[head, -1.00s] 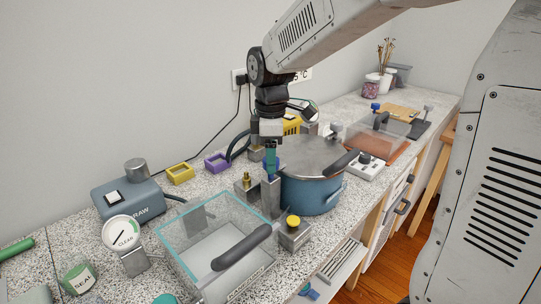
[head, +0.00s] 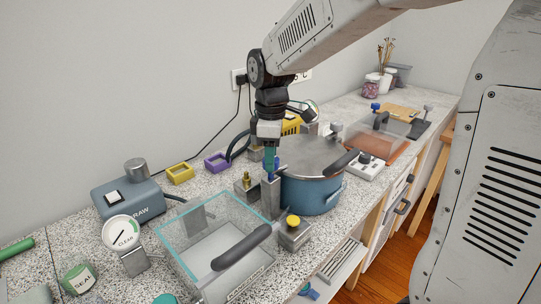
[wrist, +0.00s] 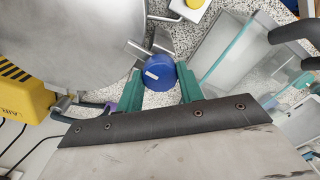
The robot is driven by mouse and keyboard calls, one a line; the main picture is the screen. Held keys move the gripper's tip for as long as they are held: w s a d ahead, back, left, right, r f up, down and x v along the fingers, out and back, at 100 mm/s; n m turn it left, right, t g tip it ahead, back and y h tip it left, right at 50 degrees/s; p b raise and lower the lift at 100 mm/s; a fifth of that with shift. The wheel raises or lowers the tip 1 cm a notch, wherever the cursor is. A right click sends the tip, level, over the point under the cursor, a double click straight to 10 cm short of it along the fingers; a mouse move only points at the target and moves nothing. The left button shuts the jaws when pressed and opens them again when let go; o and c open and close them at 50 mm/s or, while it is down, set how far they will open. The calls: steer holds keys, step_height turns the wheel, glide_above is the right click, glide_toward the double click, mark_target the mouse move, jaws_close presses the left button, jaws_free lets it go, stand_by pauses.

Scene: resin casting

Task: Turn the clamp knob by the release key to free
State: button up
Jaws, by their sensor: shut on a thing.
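A blue clamp knob (wrist: 159,72) with a short white mark on its top sits between the teal fingers of my gripper (wrist: 160,88) in the wrist view. My gripper is shut on it. In the head view my gripper (head: 270,162) points straight down from above, and the knob (head: 271,177) shows only partly between the fingers. The knob is on top of a grey metal post (head: 271,200) beside the blue pot (head: 312,194) with a grey lid. I cannot tell which part is the release key.
A clear-walled box (head: 192,266) with a dark handle (head: 241,247) stands close at the front left. A yellow button on a metal block (head: 293,222) is right of it. A brass fitting (head: 247,181) stands just left of the post. The pot is close on the right.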

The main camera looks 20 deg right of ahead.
steer(key=m, duration=0.8)
steer(key=shift+m, duration=0.4)
steer(key=m, duration=0.4)
steer(key=shift+m, duration=2.1)
steer(key=o, duration=1)
steer(key=shift+r, duration=0.1)
step_height(320, 180, up, 8)
steer(key=shift+f, duration=0.15)
